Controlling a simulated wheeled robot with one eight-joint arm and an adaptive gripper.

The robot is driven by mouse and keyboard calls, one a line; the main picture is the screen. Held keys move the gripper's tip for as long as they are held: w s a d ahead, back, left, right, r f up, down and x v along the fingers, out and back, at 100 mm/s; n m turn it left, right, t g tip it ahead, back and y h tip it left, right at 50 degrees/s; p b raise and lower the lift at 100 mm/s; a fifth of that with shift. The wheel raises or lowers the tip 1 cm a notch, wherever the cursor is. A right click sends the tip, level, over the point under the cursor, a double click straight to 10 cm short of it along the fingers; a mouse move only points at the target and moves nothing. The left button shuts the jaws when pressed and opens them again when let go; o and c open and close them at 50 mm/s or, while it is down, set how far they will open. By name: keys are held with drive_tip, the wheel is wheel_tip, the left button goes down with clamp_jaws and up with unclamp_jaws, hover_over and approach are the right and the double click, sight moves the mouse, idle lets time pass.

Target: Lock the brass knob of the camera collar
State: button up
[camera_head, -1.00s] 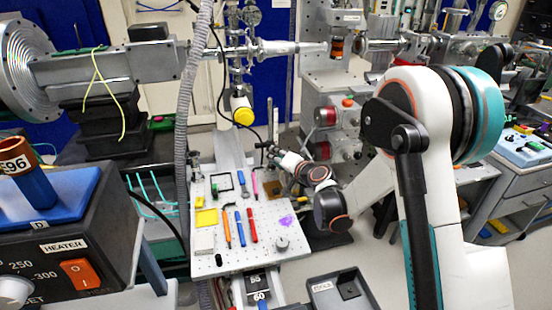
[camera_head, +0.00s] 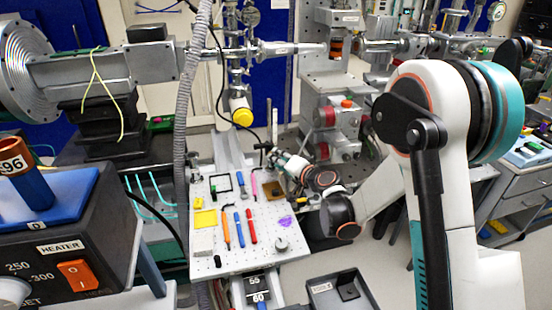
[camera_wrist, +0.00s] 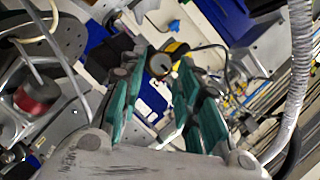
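My gripper (camera_wrist: 161,68) is open in the wrist view, with its two green-padded fingers apart. A small round disc with a pale brass-like rim (camera_wrist: 160,66) shows between the fingertips; I cannot tell whether it is the collar's knob or whether a finger touches it. A yellow and black part (camera_wrist: 176,48) lies just beyond it. In the head view, a white cylinder with a yellow end cap (camera_head: 242,116) hangs on the vertical post. My gripper (camera_head: 268,152) is small there, below and right of that cap. The collar and its knob cannot be made out in the head view.
A perforated board (camera_head: 235,262) with tools lies below my gripper. A grey corrugated hose (camera_head: 186,110) hangs at its left. A heater box (camera_head: 70,250) stands at the front left. A red-knobbed stage (camera_head: 330,118) stands close on the right. A dark tray (camera_head: 340,292) lies at the front.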

drive_tip(key=v, duration=0.9)
drive_tip(key=shift+s, duration=0.2)
drive_tip(key=shift+d, duration=0.15)
drive_tip(key=s+d+r+n+g+h, duration=0.1)
drive_tip(key=s+d+r+n+g, duration=0.1)
drive_tip(key=s+r, duration=0.35)
drive_tip(key=s+d+r+n+g+h, duration=0.1)
drive_tip(key=s+d+h, duration=0.3)
drive_tip(key=s, duration=1)
drive_tip(key=s+d+r+n+g+h, duration=0.1)
drive_tip(key=s+d+g+h, duration=0.1)
drive_tip(key=s+d, duration=0.7)
drive_tip(key=s+h, duration=0.1)
drive_tip(key=s, duration=0.4)
drive_tip(key=shift+d+g+h, duration=0.25)
drive_tip(key=shift+g+h, duration=0.05)
drive_tip(key=shift+h, duration=0.1)
